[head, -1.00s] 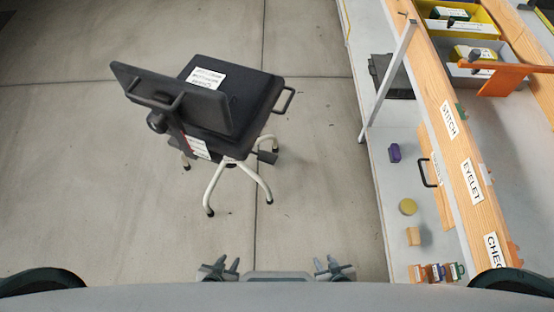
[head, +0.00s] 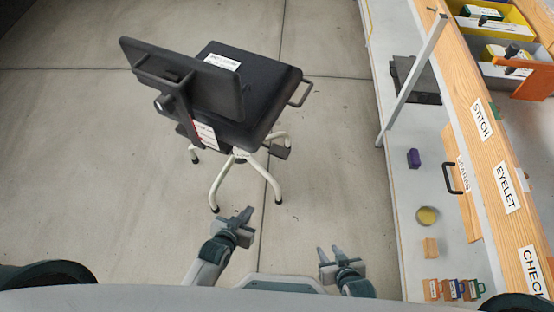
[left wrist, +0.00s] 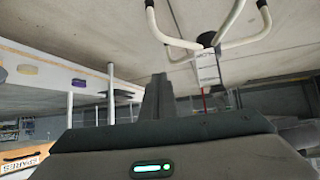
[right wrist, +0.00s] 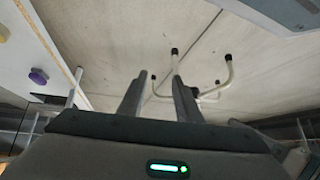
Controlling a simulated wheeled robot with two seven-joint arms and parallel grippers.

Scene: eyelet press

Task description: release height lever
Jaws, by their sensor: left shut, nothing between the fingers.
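A black swivel chair (head: 232,115) stands on the floor ahead, its white legs spread below. A dark paddle (head: 280,153), which looks like the height lever, sticks out under the right side of the seat. A white label with a red edge (head: 206,137) is on the left of the chair's underside; a hanging tag also shows in the left wrist view (left wrist: 207,68). My left gripper (head: 244,217) is shut and empty, in front of the chair legs and apart from the lever. My right gripper (head: 330,250) is open and empty, further right and nearer me.
A long workbench (head: 410,235) runs along the right, with a purple item (head: 413,158), a yellow disc (head: 427,216) and a slanted grey post (head: 410,82). Bins (head: 500,20) are at the far right. Bare concrete floor (head: 90,150) lies left of the chair.

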